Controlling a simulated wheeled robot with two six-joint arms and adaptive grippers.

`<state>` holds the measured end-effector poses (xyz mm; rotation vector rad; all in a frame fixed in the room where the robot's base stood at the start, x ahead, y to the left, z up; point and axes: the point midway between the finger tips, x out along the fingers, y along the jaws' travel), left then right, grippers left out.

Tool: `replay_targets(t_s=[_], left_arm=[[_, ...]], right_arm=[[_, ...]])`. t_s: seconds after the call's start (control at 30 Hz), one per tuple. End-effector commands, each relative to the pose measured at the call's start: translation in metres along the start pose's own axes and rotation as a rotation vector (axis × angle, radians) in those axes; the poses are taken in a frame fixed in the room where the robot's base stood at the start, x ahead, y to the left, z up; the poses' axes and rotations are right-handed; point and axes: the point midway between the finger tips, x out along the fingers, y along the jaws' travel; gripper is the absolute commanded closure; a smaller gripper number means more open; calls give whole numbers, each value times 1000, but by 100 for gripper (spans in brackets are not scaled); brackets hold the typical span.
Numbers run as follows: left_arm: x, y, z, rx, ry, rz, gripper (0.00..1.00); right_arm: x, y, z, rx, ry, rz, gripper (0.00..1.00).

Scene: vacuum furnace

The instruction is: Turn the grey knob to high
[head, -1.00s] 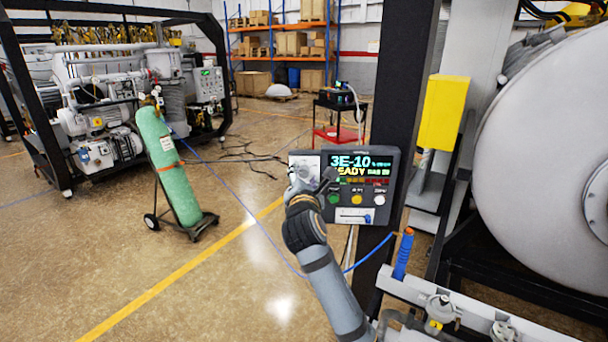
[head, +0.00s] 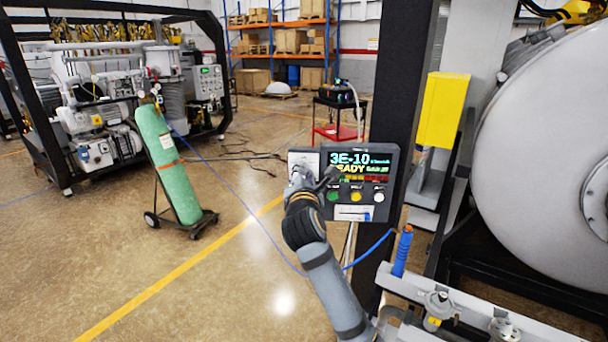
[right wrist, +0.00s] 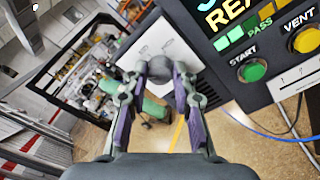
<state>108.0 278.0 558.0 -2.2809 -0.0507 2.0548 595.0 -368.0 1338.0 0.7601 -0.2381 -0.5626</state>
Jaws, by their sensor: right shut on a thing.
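The grey knob (right wrist: 159,70) shows in the right wrist view as a round grey piece on a light plate (right wrist: 148,42) at the left of the control panel. My right gripper (right wrist: 160,80) is shut on it, with one finger on each side. In the head view my right gripper (head: 300,180) covers the knob at the panel's left side. The control panel (head: 391,151) has a lit screen reading 3E-10 and READY. The knob's setting cannot be read. My left gripper is not in view.
A green START button (right wrist: 253,70) and a yellow VENT button (right wrist: 306,40) sit right of my gripper. A black post (head: 408,75) stands behind the panel. A green gas cylinder (head: 168,165) on a cart stands left, with open floor between.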

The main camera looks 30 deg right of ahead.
Motion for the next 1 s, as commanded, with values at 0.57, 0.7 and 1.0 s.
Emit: replay_targets(t_s=[0.57, 0.7, 1.0], left_arm=[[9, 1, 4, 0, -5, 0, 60], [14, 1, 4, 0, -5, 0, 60], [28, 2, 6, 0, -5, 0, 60]], right_arm=[[0, -3, -2, 487, -22, 18, 100], [0, -3, -3, 621, -28, 24, 100], [0, -4, -4, 906, -41, 35, 100]])
